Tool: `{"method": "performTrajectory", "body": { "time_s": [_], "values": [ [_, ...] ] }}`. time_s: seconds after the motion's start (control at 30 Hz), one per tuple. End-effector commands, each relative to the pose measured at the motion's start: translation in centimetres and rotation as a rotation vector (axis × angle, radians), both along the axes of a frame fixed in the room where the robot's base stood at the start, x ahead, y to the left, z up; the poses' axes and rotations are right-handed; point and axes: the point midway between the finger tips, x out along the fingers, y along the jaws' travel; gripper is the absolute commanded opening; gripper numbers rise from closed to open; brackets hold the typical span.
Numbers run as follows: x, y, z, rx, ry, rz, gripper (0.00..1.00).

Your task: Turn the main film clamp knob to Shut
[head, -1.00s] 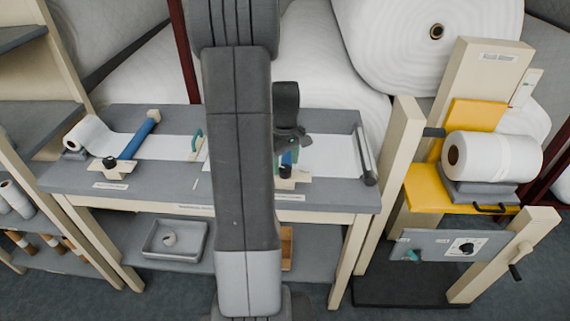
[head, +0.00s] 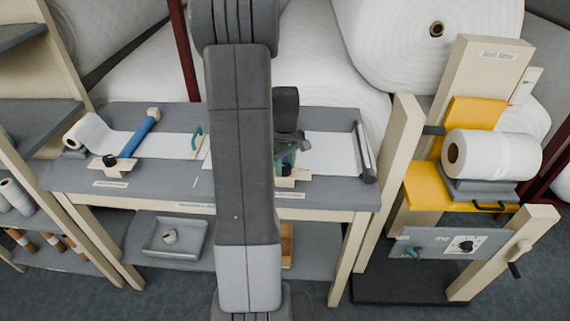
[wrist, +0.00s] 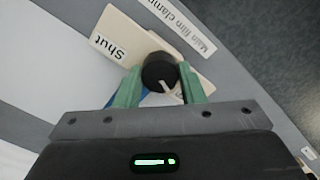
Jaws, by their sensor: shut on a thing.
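In the wrist view the black round main film clamp knob (wrist: 159,69) sits between the two green fingers of my gripper (wrist: 161,75), which is shut on it. A white pointer line on the knob points down and slightly right, away from the "Shut" label (wrist: 108,47) on the cream plate (wrist: 128,27). The white "Main film clamp" label (wrist: 187,22) is partly cut off at the top. In the head view my gripper (head: 287,161) is down at the cream clamp plate (head: 292,178) on the grey table, and my arm hides part of the area.
A second cream plate with a black knob (head: 109,161) and a blue roller (head: 139,136) are at the left of the table (head: 75,180). A yellow stand (head: 425,195) with a white roll (head: 495,156) and a grey control panel (head: 430,243) are at the right.

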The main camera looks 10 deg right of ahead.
Motion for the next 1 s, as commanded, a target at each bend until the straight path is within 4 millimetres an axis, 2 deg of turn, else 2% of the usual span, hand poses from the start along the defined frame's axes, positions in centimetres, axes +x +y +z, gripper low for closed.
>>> {"method": "performTrajectory", "body": {
  "time_s": [0.37,1.0],
  "values": [
    [0.07,-0.02,-0.06,-0.001,-0.003,-0.215,0.13],
    [0.09,-0.03,0.03,-0.001,-0.003,-0.82,0.13]
  ]
}}
